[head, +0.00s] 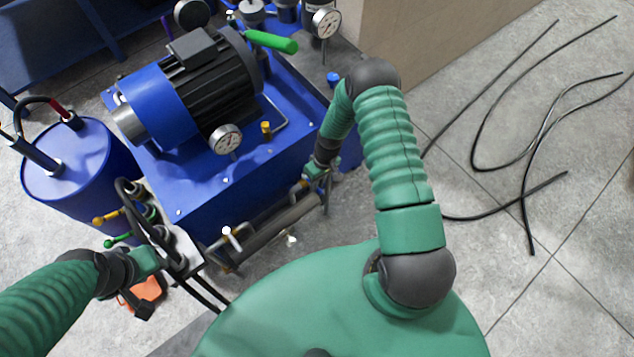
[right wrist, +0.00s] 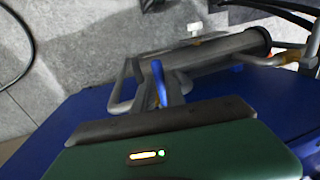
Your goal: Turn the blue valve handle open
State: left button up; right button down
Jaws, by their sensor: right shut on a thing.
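The blue valve handle (right wrist: 158,82) shows in the right wrist view as a short blue lever beside a grey pipe. My right gripper (right wrist: 170,95) is shut on it; the dark jaw partly hides the handle. In the head view my right gripper (head: 322,182) reaches down to the right end of the pipe at the front of the blue press base, and I cannot make out the handle there. My left gripper (head: 170,258) is at the lower left, near a grey block with hoses; its fingers are too hidden to judge.
The blue base (head: 250,180) carries a blue and black motor (head: 190,85), gauges and a green-handled lever (head: 270,41). A blue drum (head: 80,165) stands at the left. Yellow and green levers are near my left gripper. Black cables (head: 525,190) lie on the otherwise clear floor at the right.

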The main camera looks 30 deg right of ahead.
jog(key=shift+d+n, duration=0.2)
jog(key=shift+n, duration=0.1)
dwell(0.6)
jog(key=shift+w+d+n+g+h+b, duration=0.35)
jog(key=shift+w+d+n+b, duration=0.7)
jog(key=shift+n, duration=1.35)
jog(key=shift+w+d+n+g+h+b, duration=0.3)
jog(key=shift+w+d+n+b, duration=0.3)
jog(key=shift+n+b, duration=1.35)
jog(key=shift+w+d+n+g+h+b, duration=0.3)
jog(key=shift+w+d+n+b, duration=0.5)
jog(key=shift+n, duration=2.05)
jog(key=shift+w+a, duration=0.15)
jog(key=shift+w, duration=0.05)
jog(key=c, duration=1.4)
grip_release()
jog(key=w+r, duration=0.1)
jog(key=r, duration=0.4)
jog(key=w+r+p, duration=0.1)
jog(key=r, duration=0.5)
jog(key=w+r, duration=0.1)
jog(key=r, duration=0.4)
jog(key=shift+w+d+r, duration=0.15)
jog(key=shift+d+r, duration=0.05)
jog(key=shift+d, duration=0.1)
